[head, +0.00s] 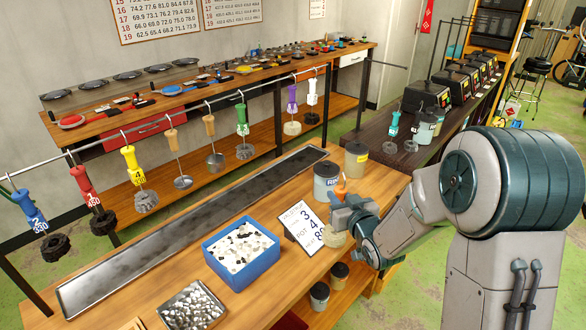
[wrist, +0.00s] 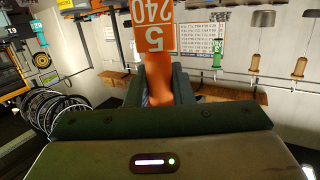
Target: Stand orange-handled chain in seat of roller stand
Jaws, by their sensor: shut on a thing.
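My gripper (head: 350,207) is at the right end of the wooden bench, shut on the orange-handled chain. The orange handle (head: 341,187) sticks up above the fingers in the head view. A pale coil (head: 335,238) shows just below the fingers and seems to be its chain; the fingers partly hide it. In the wrist view the orange handle (wrist: 160,82) stands between the fingers (wrist: 160,88), with an orange tag reading 5 and 240, upside down. I cannot clearly make out the roller stand or its seat in either view.
A card (head: 302,228), blue tray (head: 241,255) and long metal trough (head: 195,225) lie left. Several handled tools hang from a rail (head: 225,95). A dark table (head: 425,150) carries black machines.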

